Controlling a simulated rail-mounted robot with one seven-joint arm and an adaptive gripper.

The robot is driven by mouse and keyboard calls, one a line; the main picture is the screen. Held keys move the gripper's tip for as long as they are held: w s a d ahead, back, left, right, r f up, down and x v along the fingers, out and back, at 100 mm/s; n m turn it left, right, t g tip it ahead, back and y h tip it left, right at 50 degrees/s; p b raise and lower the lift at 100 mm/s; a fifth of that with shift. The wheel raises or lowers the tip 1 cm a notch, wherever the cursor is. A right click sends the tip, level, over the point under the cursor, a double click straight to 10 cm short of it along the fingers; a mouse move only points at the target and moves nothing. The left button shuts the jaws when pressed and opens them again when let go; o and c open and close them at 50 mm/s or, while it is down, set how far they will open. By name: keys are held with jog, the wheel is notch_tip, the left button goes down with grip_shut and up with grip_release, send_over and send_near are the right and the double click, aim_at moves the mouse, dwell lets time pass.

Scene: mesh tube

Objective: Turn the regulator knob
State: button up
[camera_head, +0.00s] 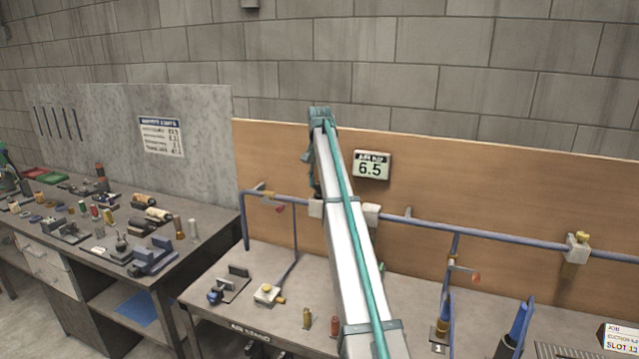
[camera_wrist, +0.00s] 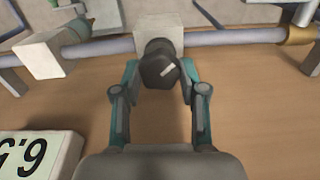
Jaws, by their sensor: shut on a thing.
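The regulator knob (camera_wrist: 157,66) is a dark, faceted knob with a pale mark on its face, seen in the wrist view. It stands out from a white regulator block (camera_wrist: 158,33) on the blue-grey pipe. The same block (camera_head: 316,208) shows in part beside my arm in the head view. My gripper (camera_wrist: 159,72) has its two teal-and-grey fingers on either side of the knob and is shut on it.
A sign reading 6.5 (camera_head: 371,166) hangs on the wooden backboard (camera_head: 450,180), close to my gripper. A second white block (camera_head: 371,214) sits on the pipe (camera_head: 500,237). Lower pipes, valves and small fittings stand on the bench. A cluttered table (camera_head: 150,272) is at left.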

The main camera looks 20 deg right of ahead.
dwell(0.3)
jog(key=o, duration=1.1)
jog(key=shift+o, duration=0.2)
jog(key=shift+r, duration=0.1)
notch_tip(320, 180, up, 7)
jog(key=shift+r, duration=0.2)
jog(key=shift+f, duration=0.1)
